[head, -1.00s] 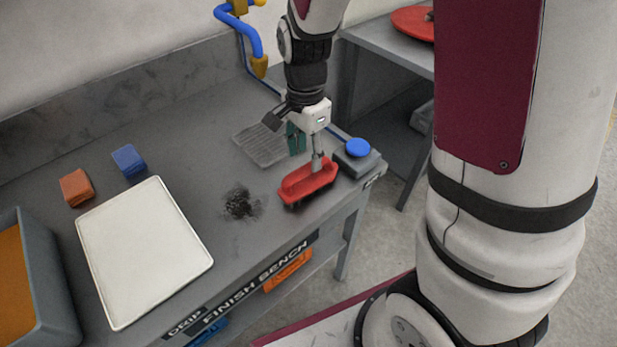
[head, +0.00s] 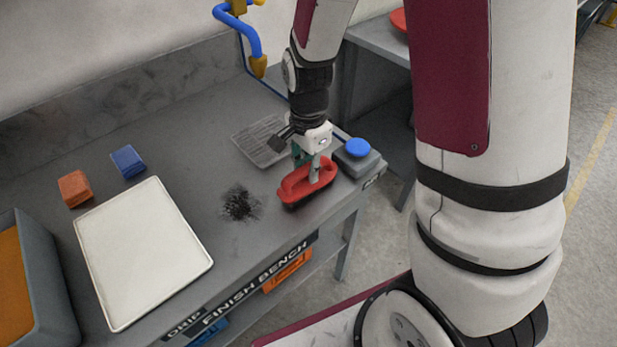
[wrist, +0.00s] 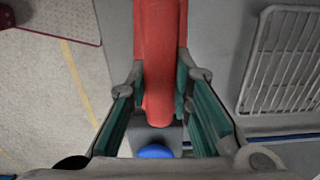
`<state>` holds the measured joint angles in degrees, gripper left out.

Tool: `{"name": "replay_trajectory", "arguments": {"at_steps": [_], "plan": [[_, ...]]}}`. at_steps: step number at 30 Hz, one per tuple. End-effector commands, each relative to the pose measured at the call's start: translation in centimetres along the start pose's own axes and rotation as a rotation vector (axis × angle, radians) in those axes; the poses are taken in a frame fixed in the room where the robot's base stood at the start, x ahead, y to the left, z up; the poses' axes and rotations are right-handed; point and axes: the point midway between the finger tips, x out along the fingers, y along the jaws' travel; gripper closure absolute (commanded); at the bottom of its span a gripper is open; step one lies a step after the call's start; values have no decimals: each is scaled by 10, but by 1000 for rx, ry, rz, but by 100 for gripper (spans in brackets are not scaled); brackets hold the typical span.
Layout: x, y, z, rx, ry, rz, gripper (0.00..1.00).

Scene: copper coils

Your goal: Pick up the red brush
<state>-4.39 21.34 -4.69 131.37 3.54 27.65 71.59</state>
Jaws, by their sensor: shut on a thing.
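The red brush (head: 297,190) stands near the front right edge of the grey bench, beside a dark smudge. My gripper (head: 314,172) is over it from above, with its fingers down at the brush. In the wrist view the red brush (wrist: 160,60) runs between the two green-padded fingers of my gripper (wrist: 160,85), which are shut on it. The brush's underside is hidden, so I cannot tell whether it touches the bench.
A button box with a blue top (head: 357,148) stands close to the right of the brush. A wire rack (head: 262,140) lies behind it. A white tray (head: 140,250), an orange block (head: 75,188), a blue block (head: 128,161) and a grey bin (head: 50,275) are to the left.

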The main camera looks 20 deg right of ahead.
Motion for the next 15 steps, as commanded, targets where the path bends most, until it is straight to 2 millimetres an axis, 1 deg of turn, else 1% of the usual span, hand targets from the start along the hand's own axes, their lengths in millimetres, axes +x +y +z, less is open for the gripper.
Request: {"name": "replay_trajectory", "arguments": {"at_steps": [8,11,15], "plan": [[-4,0,0,0,1,-2,100],[-10,-1,0,0,1,-3,100],[-27,-1,0,-1,1,-5,100]]}}
